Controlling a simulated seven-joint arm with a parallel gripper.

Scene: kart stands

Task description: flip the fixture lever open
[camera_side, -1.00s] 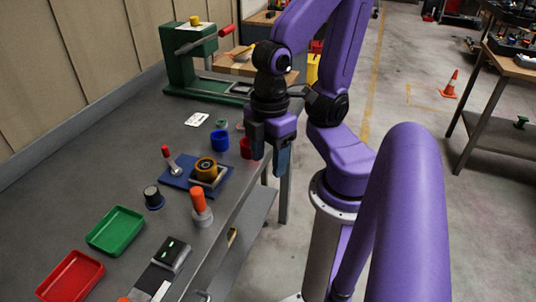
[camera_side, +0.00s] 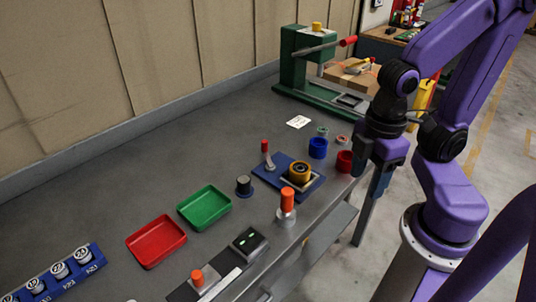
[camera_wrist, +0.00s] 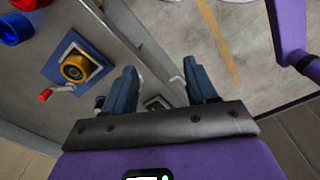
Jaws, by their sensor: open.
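The fixture is a blue plate (camera_side: 262,170) on the bench, with a yellow ring-shaped part (camera_side: 300,170) seated on it. Its lever (camera_side: 267,155) has a red knob and stands up at the plate's left side; whether it is clamped cannot be told. In the wrist view the plate (camera_wrist: 54,70), yellow part (camera_wrist: 75,68) and red lever knob (camera_wrist: 45,95) lie at the left. My gripper (camera_side: 374,172) is open and empty, beyond the bench's right edge and to the right of the fixture. Both fingers (camera_wrist: 160,70) show in the wrist view.
Blue (camera_side: 318,149) and red (camera_side: 345,161) cups stand between fixture and gripper. An orange-handled tool (camera_side: 287,205) stands in front of the fixture. Green (camera_side: 205,222) and red (camera_side: 156,258) trays lie left. A green press (camera_side: 293,70) stands behind. Bare bench lies behind the trays.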

